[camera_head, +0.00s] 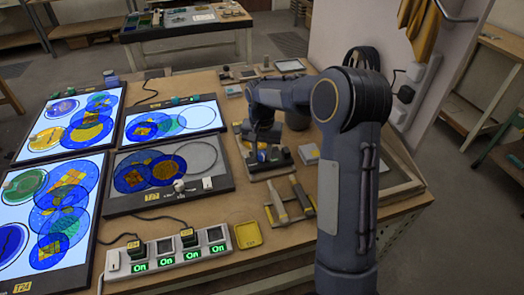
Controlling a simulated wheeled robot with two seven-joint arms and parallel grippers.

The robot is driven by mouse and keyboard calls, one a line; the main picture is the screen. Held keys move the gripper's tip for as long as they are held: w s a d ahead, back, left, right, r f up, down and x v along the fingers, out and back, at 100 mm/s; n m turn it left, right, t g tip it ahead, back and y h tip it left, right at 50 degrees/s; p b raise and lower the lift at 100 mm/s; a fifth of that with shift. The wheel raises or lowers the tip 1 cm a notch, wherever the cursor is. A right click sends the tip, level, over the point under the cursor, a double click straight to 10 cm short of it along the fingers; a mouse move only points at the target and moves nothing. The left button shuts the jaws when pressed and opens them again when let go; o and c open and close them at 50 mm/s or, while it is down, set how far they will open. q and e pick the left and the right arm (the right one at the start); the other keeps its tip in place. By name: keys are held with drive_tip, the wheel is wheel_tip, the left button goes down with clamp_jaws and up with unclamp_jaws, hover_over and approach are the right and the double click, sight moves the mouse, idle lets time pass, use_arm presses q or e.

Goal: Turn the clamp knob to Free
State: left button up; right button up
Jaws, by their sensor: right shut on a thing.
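My right arm comes in from the lower right and bends over the bench. My right gripper (262,145) points down at a small dark clamp fixture (275,158) right of the light panels. It is shut on what seems to be the clamp knob, which is mostly hidden by the jaws and wrist. The fixture stands on a light base plate, and a blue part shows beneath the gripper. The knob's pointer and the Free mark cannot be read. My left gripper is not in view.
Light panels (163,122) with blue and yellow glass discs fill the left. A power strip (168,252) with green On displays and a yellow tray (247,235) lie at the front. Brush-like tools (277,203) lie nearby. A grey block (309,154) stands right of the fixture.

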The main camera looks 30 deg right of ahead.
sight(262, 153)
drive_tip(key=m+p, duration=0.1)
drive_tip(key=m, duration=0.5)
drive_tip(key=shift+r+m, duration=0.15)
drive_tip(key=shift+m, duration=0.15)
drive_tip(key=m+p, duration=0.1)
drive_tip(key=m, duration=0.5)
drive_tip(key=shift+p, duration=0.3)
drive_tip(key=o, duration=1)
wheel_tip(262, 153, up, 8)
drive_tip(key=shift+f, duration=0.2)
drive_tip(key=shift+s, duration=0.1)
